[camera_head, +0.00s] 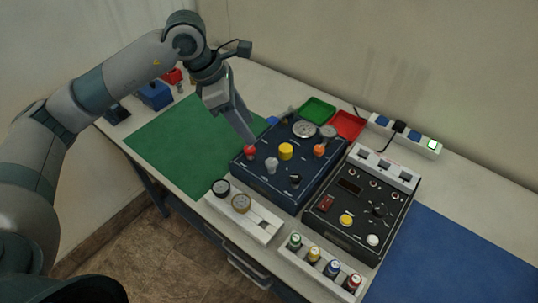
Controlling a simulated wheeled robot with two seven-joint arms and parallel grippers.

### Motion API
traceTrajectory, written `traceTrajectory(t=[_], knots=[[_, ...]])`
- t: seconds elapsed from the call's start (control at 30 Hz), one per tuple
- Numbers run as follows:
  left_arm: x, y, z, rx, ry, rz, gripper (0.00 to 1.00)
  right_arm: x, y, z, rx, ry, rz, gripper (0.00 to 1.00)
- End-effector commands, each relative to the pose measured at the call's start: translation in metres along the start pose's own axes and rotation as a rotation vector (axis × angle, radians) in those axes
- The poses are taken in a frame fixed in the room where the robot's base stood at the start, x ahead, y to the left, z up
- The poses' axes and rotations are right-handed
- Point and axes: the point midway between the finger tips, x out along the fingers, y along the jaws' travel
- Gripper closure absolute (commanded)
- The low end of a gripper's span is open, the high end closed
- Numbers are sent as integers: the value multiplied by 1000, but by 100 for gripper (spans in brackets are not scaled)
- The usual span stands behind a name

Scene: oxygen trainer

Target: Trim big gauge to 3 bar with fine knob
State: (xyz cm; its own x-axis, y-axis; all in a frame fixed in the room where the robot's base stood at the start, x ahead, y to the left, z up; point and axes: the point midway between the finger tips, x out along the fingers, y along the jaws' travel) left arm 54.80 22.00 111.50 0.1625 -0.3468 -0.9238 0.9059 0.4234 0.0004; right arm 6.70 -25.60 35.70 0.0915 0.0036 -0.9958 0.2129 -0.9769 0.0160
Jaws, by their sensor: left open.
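The dark blue trainer box (268,188) lies on the table with gauges and knobs on its top. The big gauge (304,129) has a pale round dial at the back; its reading is too small to tell. A smaller gauge (328,131) stands to its right. The knobs are yellow (286,151), red (250,153), orange-red (319,151), pale grey (271,166) and black (295,180). Which one is the fine knob I cannot tell. My left gripper (250,139) is open, pointing down just above the red knob; contact is unclear. My right gripper is out of view.
A black control box (335,225) stands close on the right. In front are a pale block with two dials (262,226) and a rack of coloured bottles (305,262). Green (318,111) and red trays (347,124) lie behind. The green mat (170,145) is mostly clear.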

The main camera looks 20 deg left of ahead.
Motion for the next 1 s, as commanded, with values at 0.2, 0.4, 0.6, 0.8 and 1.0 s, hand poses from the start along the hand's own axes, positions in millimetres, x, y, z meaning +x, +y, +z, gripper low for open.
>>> traceTrajectory(t=[0.2,0.4,0.6,0.8,1.0], knots=[[36,-1,1,-2,2,-6,54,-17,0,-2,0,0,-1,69],[72,-1,1,-2,1,-6,54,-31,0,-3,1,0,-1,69],[107,-1,1,-2,1,-5,54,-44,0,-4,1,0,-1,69],[132,-1,1,-2,1,-4,54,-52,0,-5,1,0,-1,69],[143,0,1,1,-1,-1,54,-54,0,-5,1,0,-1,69]])
